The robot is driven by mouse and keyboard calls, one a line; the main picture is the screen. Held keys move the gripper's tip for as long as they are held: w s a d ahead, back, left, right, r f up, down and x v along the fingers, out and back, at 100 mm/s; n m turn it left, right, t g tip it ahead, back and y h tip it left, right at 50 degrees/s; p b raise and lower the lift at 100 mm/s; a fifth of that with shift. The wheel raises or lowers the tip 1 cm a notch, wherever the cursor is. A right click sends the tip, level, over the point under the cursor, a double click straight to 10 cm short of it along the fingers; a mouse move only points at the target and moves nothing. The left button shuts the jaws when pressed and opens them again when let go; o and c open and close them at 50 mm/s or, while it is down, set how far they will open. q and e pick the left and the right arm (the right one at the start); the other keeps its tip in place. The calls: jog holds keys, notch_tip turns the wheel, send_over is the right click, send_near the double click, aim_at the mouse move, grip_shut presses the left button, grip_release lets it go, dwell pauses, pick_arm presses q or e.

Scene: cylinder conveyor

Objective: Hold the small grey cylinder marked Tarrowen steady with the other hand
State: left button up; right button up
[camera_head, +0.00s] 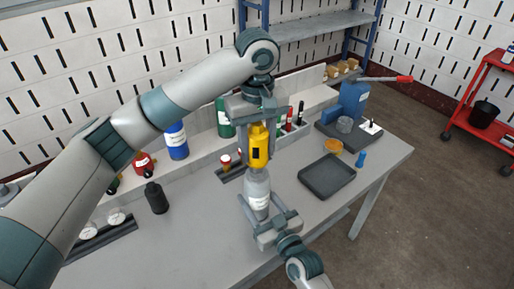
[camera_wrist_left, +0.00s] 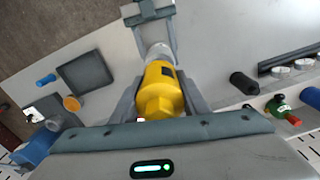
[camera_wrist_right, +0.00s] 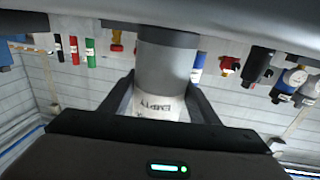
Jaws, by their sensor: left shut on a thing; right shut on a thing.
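The small grey cylinder (camera_head: 257,185) stands upright above the front of the table, with a white label low on its body. My right gripper (camera_head: 262,201) is shut on it from the front, one finger on each side. In the right wrist view the cylinder (camera_wrist_right: 166,70) fills the middle; its label lettering is upside down, and I cannot make out the name Tarrowen. A yellow fitting (camera_head: 259,146) with a dark panel sits at the cylinder's top. My left gripper (camera_head: 258,140) is shut on this fitting from above.
A dark tray (camera_head: 327,177) lies to the right, with an orange round dish (camera_head: 333,146) and small blue piece (camera_head: 361,158) nearby. A black bottle (camera_head: 156,196) and gauges (camera_head: 116,217) stand left. Bottles line the back ledge. The front right tabletop is clear.

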aim_at(257, 126)
pick_arm(q)
jog(key=shift+r, duration=1.55)
jog(key=shift+r, duration=0.25)
jog(key=shift+r, duration=1.4)
jog(key=shift+r, duration=0.1)
jog(key=shift+r, duration=1.2)
jog(key=shift+r, duration=1.25)
jog(key=shift+r, duration=0.1)
jog(key=shift+r, duration=1.15)
